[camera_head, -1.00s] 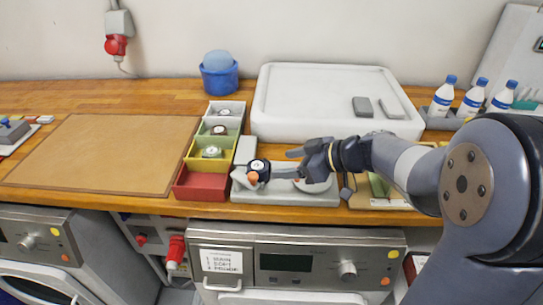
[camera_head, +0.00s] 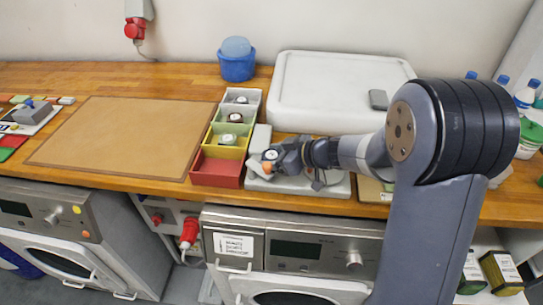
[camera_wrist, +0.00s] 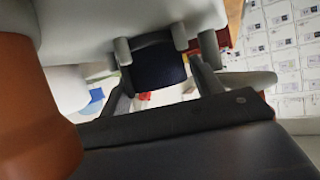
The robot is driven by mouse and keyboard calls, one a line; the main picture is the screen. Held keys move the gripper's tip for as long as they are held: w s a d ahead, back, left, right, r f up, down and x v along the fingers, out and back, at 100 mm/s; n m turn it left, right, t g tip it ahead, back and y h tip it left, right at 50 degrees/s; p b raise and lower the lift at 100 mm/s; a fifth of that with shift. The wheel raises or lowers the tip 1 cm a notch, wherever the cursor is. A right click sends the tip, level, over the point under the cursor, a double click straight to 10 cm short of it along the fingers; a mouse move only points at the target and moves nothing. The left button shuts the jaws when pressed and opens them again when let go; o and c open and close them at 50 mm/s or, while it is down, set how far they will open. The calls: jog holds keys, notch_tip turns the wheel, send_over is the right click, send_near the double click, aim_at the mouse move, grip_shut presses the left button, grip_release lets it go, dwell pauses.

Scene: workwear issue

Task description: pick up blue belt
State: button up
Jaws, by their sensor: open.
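My gripper (camera_head: 274,160) is over the grey scale-like stand (camera_head: 330,188) just right of the row of coloured bins. It is open. A dark rolled piece with a pale round face (camera_head: 270,155) shows at its fingertips; it looks like the blue belt. In the wrist view a dark navy block (camera_wrist: 158,66) lies between the grey fingers, probably the same belt. I cannot tell whether the fingers touch it. An orange part (camera_wrist: 32,105) fills the left of that view. My arm hides part of the stand.
White, green, yellow and red bins stand in a row; the red bin (camera_head: 216,172) is empty and the others hold small rolled items. A brown mat (camera_head: 125,132) is clear at left. A blue tub (camera_head: 237,66) and white container (camera_head: 330,85) stand behind. Bottles are at right.

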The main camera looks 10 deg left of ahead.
jog(key=shift+a+f, duration=0.1)
jog(key=shift+c, duration=0.5)
jog(key=c, duration=0.6)
